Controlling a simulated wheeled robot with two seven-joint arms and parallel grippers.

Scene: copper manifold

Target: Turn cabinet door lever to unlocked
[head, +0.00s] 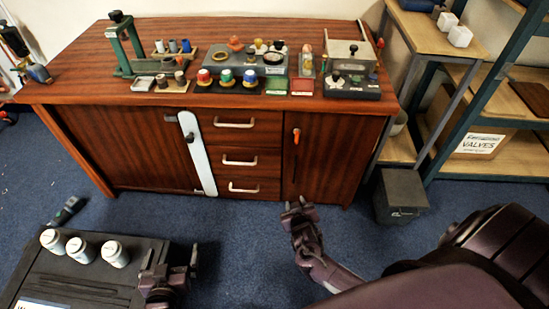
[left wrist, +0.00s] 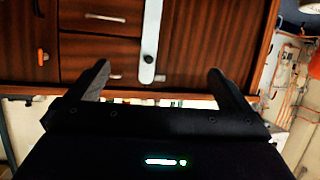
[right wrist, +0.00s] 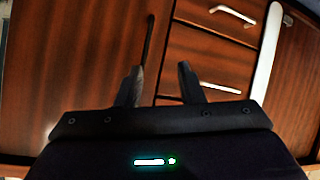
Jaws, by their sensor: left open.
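An orange-red lever (head: 296,136) stands about upright on the right door (head: 318,165) of the wooden cabinet. It also shows in the left wrist view (left wrist: 42,57), which is upside down. In the right wrist view I see that door (right wrist: 80,60) with a dark vertical strip (right wrist: 148,50), but no orange lever. My right gripper (head: 298,205) is open and empty, in front of and below the lever, apart from it. My left gripper (head: 172,272) is open and empty, low at the front near a black case.
A pale vertical bar (head: 197,150) with a dark knob lies beside three drawers (head: 238,158). White jars (head: 82,249) stand on the black case (head: 75,285). A dark bin (head: 400,195) stands at right.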

